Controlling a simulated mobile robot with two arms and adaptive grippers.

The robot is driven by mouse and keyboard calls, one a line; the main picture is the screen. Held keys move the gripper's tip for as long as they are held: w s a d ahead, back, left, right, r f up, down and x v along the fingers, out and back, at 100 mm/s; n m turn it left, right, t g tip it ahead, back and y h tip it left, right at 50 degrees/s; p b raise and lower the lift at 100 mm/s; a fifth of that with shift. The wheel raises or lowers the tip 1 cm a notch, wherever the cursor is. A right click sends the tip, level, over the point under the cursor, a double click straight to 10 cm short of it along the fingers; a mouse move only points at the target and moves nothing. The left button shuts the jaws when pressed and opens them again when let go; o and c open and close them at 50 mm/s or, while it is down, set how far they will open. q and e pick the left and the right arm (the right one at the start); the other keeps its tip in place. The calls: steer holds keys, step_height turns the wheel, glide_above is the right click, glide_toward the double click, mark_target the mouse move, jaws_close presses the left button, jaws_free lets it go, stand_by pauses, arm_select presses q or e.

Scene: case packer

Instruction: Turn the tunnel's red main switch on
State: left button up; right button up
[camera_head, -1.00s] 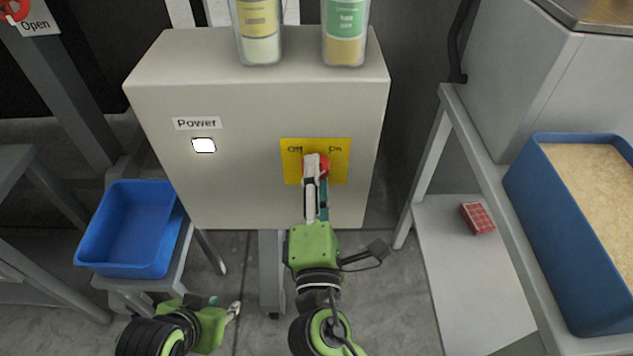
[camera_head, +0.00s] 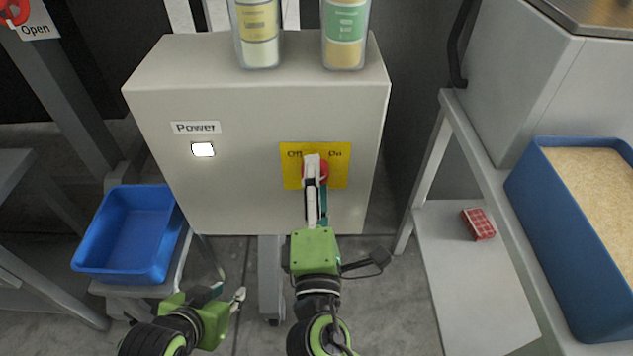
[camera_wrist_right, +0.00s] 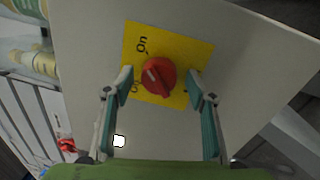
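The red main switch (camera_head: 322,171) is a round knob on a yellow plate (camera_head: 341,178) marked Off and On, on the front of a grey box (camera_head: 250,200). In the right wrist view the knob (camera_wrist_right: 158,76) has a raised grip with a white mark at the upper left; I cannot tell exactly which label it points to. My right gripper (camera_wrist_right: 160,80) is open, with one finger on each side of the knob and gaps visible. In the head view this gripper (camera_head: 316,165) partly hides the knob. My left gripper (camera_head: 229,293) is low, left of it, open and empty.
A white Power lamp (camera_head: 203,150) shows on the box front. Two containers (camera_head: 258,35) (camera_head: 345,35) stand on the box. An empty blue bin (camera_head: 125,270) is at left. At right are a shelf frame (camera_head: 470,280), a red patterned block (camera_head: 478,224) and a filled blue tub (camera_head: 560,240).

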steer(key=s, duration=1.2)
steer(key=shift+f, duration=0.45)
